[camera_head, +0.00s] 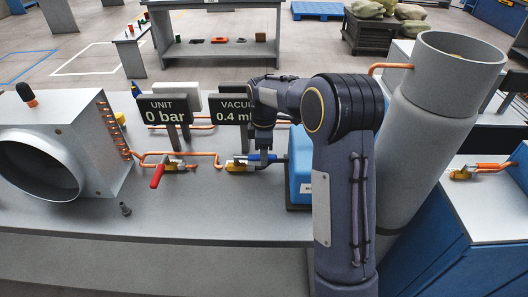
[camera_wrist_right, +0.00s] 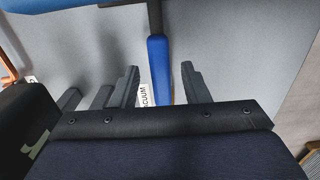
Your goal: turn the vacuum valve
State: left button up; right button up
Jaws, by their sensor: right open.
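The vacuum valve has a brass body (camera_head: 238,165) on the copper line and a blue handle (camera_head: 268,157) pointing right in the head view. My right gripper (camera_head: 262,160) is at this handle, coming down from above. In the right wrist view the blue handle (camera_wrist_right: 158,72) runs between the two open fingers (camera_wrist_right: 160,85), with a visible gap on each side. A white label reading "VACUUM" (camera_wrist_right: 144,95) lies beside the handle there. My arm partly hides the vacuum sign (camera_head: 232,108), which shows "0.4 m". My left gripper is not in view.
A red-handled valve (camera_head: 163,170) sits to the left under the "UNIT 0 bar" sign (camera_head: 168,110). A blue box (camera_head: 299,170) stands close right of the vacuum valve. A large grey cylinder (camera_head: 430,130) is farther right.

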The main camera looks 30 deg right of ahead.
jog(key=shift+f, duration=0.1)
grip_shut()
